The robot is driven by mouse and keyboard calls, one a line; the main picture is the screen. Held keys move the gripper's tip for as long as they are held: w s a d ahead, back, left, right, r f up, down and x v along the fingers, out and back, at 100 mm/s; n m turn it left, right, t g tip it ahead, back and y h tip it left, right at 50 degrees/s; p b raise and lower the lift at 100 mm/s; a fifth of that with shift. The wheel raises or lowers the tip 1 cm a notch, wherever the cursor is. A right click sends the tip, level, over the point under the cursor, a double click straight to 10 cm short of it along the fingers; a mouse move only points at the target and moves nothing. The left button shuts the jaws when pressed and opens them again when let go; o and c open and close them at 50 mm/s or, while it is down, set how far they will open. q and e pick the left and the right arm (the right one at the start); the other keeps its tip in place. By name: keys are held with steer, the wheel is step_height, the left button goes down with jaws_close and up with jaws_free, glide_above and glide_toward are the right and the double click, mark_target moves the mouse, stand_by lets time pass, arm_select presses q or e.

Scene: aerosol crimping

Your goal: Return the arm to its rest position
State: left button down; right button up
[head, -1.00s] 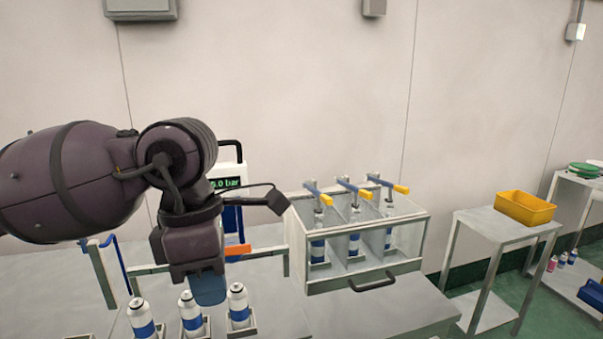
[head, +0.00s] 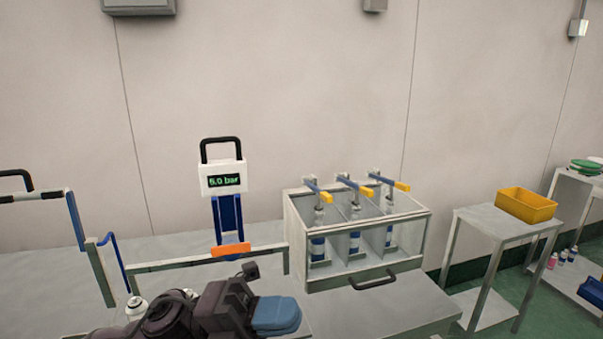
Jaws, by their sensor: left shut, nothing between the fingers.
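My left arm lies low at the bottom of the head view, over the front of the bench. My left gripper (head: 277,316) has blue fingers that are shut with nothing between them. It points right, in front of the clear case, and is apart from it. One aerosol can (head: 137,305) shows its top just left of my arm. Other cans seen there earlier are hidden behind my arm. My right gripper is not in view.
A clear-fronted case (head: 360,265) holds several cans under yellow-tipped levers. A gauge (head: 224,178) reading 5.0 bar stands behind a low rail. A yellow bin (head: 526,204) sits on a side table at right. The bench (head: 400,315) right of my gripper is clear.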

arm_select(q)
steer(key=w+a+f+n+t+y, duration=0.3)
steer(key=a+f+n+t+y, duration=0.5)
steer(key=n+t, duration=0.5)
steer(key=w+a+f+n+t+y, duration=0.3)
steer(key=a+f+n+t, duration=0.3)
steer(key=f+n+t, duration=0.65)
steer(key=s+a+f+n+g+y, duration=0.5)
steer(key=s+f+n, duration=0.2)
steer(key=s+f, duration=0.1)
steer(key=s+a+f+n+g+y, duration=0.4)
steer(key=s+a+f+n+y, duration=0.1)
steer(key=f, duration=0.6)
steer(key=s+a+n, duration=0.1)
steer(key=s, duration=0.1)
steer(key=shift+s+a+f+n+g+y, duration=0.15)
steer(key=shift+s+f+n+g+y, duration=0.15)
steer(key=shift+s+n+g, duration=0.1)
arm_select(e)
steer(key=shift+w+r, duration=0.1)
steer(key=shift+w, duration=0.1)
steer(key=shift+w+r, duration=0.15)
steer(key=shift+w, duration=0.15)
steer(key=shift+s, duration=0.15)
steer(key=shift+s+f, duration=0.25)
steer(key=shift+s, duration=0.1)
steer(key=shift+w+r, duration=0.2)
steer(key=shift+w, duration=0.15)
